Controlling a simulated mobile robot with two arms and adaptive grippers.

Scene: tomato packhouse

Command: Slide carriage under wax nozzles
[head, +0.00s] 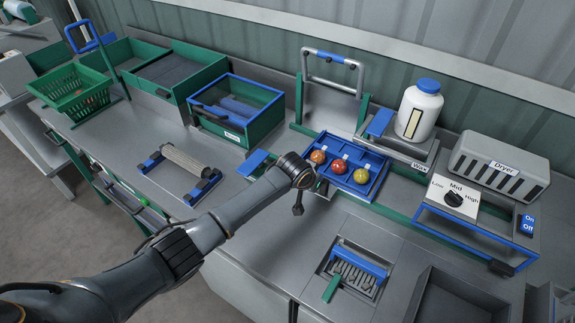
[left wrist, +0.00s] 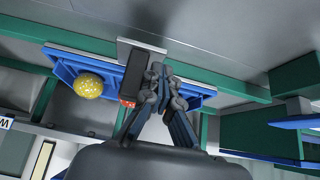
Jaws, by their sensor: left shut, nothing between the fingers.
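The blue carriage (head: 374,187) sits on its rail near the middle of the bench. It holds an orange tomato (head: 318,156), a red one (head: 338,166) and a yellow one (head: 361,176). In the left wrist view the carriage (left wrist: 62,70) shows with the yellow tomato (left wrist: 88,85) and part of a red one (left wrist: 127,103). My left gripper (left wrist: 160,72) is shut and empty, close beside a dark block (left wrist: 135,72) at the carriage's edge; I cannot tell whether they touch. The wax bottle (head: 419,110) stands right of the carriage. The nozzles are hidden. My right gripper is out of view.
A dryer (head: 498,165) and a Low-Mid-High dial (head: 454,198) stand at the right. A roller stand (head: 188,162) and green bins (head: 180,70) are at the left. A brush unit (head: 355,270) lies at the front. A tilted frame (head: 332,90) rises behind the carriage.

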